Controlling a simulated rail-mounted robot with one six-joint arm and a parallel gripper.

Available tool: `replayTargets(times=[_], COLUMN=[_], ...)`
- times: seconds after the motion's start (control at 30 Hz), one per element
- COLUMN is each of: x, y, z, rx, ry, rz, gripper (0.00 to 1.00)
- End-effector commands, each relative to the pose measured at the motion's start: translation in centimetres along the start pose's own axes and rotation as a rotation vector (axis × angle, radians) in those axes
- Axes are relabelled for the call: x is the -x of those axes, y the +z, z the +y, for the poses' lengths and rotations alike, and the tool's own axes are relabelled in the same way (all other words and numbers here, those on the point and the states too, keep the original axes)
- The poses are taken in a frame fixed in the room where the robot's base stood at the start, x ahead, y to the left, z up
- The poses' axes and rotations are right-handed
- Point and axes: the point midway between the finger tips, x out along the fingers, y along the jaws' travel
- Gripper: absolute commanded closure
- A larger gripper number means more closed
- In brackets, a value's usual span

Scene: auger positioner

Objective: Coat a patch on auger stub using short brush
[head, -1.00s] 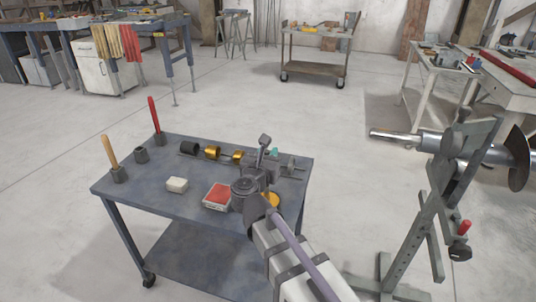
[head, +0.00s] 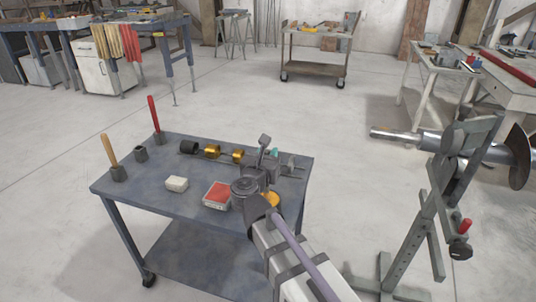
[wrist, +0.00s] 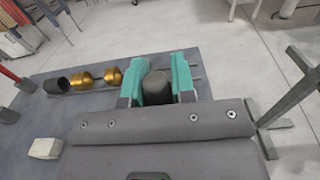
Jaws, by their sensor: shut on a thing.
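The auger stub (head: 405,137) is a shiny metal shaft with a dark flight disc (head: 518,158), held level on a grey stand at the right. My gripper (wrist: 157,82) is over the right part of the blue-grey cart, far from the stub. Its teal fingers are closed on a dark grey round-ended piece (wrist: 156,90); I cannot tell whether this is the short brush. A wooden-handled tool (head: 109,150) and a red-handled tool (head: 154,115) stand in dark holders on the cart. A third holder (head: 141,154) shows nothing standing in it.
The cart (head: 165,215) also carries a row of black and gold cylinders (head: 212,152), a pale block (head: 176,184), a red-topped box (head: 217,194) and a yellow round item (head: 270,199). The stand (head: 405,250) has spread legs and a red knob (head: 465,225). Bare floor separates cart and stand.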

Motion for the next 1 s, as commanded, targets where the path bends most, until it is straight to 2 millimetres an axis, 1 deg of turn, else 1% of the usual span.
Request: replayTargets(times=[0.37,0.43,1.0], x=[0.0,0.0,0.1], y=[-0.1,0.2,6.2], z=[0.0,0.0,0.0], rx=[-0.002,-0.002,-0.001], ry=[0.000,0.000,0.000], rz=[0.002,0.002,0.001], gripper=[1.00,1.00,1.00])
